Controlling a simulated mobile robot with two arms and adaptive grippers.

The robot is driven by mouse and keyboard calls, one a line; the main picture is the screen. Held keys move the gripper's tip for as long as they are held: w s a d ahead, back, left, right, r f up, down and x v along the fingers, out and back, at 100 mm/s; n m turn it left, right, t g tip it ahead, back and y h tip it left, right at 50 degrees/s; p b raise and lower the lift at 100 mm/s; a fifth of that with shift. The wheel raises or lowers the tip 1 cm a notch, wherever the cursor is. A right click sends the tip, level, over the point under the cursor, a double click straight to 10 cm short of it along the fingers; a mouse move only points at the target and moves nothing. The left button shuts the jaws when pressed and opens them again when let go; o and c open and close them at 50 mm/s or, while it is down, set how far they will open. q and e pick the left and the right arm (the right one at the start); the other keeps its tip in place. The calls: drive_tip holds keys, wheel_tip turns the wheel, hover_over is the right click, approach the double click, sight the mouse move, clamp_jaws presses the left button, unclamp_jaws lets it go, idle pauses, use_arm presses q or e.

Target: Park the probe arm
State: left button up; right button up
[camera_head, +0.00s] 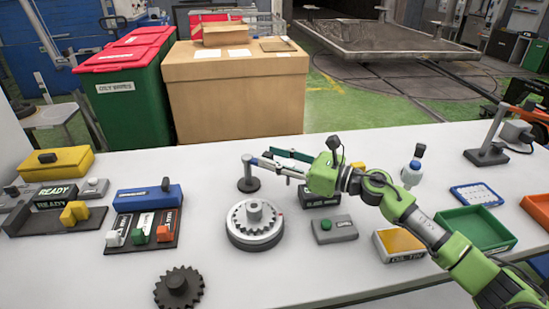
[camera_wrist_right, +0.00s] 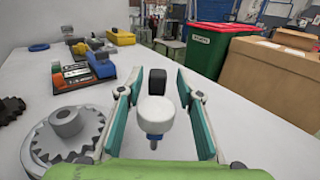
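The probe arm (camera_head: 247,165) stands behind the geared turntable, on a dark round base (camera_head: 248,185). In the right wrist view its pale round head (camera_wrist_right: 155,112) has a blue tip (camera_wrist_right: 153,138) below and a black part behind. My right gripper (camera_head: 287,164) reaches in from the right. Its teal fingers are spread on either side of the probe head, with gaps visible on both sides in the wrist view (camera_wrist_right: 160,105). The turntable (camera_head: 255,235) carries a grey gear and also shows in the wrist view (camera_wrist_right: 55,150). My left gripper is out of view.
A dark loose gear (camera_head: 178,287) lies at the front. A blue box with switches (camera_head: 148,197) and a READY panel (camera_head: 55,192) stand left. A green-button box (camera_head: 334,229), yellow-topped box (camera_head: 399,244) and green tray (camera_head: 475,228) stand right. The table's front left is mostly clear.

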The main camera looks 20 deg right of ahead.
drive_tip(key=shift+s, duration=0.1)
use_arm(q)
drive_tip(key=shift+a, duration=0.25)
use_arm(e)
drive_tip(key=v, duration=1.2)
drive_tip(key=shift+d, duration=0.1)
